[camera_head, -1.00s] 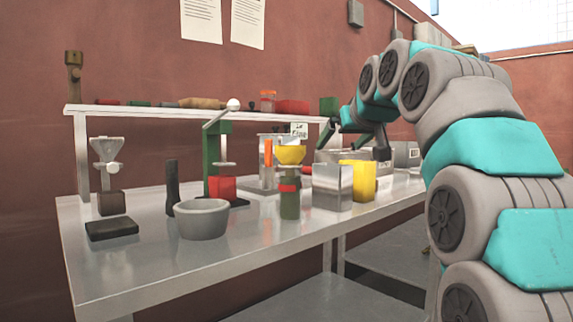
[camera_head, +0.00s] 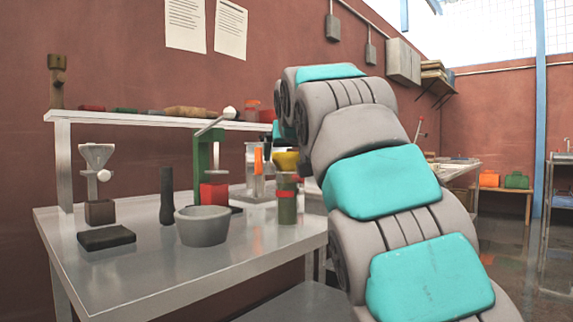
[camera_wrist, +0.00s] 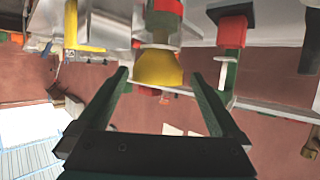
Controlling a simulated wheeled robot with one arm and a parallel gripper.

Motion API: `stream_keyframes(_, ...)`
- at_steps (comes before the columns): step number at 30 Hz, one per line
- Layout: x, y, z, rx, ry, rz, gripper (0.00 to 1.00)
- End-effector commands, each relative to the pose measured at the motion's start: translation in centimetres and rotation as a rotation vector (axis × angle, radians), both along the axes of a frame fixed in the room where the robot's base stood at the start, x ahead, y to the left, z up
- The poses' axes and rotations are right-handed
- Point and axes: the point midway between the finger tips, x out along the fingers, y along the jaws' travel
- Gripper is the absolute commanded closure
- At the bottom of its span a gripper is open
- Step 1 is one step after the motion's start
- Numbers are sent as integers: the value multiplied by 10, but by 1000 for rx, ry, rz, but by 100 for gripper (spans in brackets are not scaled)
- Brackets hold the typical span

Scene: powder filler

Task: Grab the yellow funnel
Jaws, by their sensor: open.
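The yellow funnel (camera_head: 284,162) stands upright on the metal bench, above a green holder with a red band (camera_head: 287,207). My arm hides its right side in the head view. In the wrist view, which is upside down, the yellow funnel (camera_wrist: 158,67) lies between the fingertips of my gripper (camera_wrist: 160,80). The gripper is open, with a gap on each side of the funnel, and no contact shows. How far the funnel is from the fingers in depth is hard to tell. My gripper is hidden behind my arm in the head view.
A green press with a red block (camera_head: 213,194), a grey bowl (camera_head: 203,226), a dark upright cylinder (camera_head: 167,196) and a small stand (camera_head: 97,185) share the bench (camera_head: 130,270). A raised shelf (camera_head: 130,119) runs behind them.

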Motion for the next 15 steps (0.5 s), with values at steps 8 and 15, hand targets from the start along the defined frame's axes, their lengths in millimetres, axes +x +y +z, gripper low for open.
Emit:
stream_keyframes(8, 21, 3, -8, 1, -1, 0, 0)
stream_keyframes(15, 33, 4, -12, 1, 2, 0, 0)
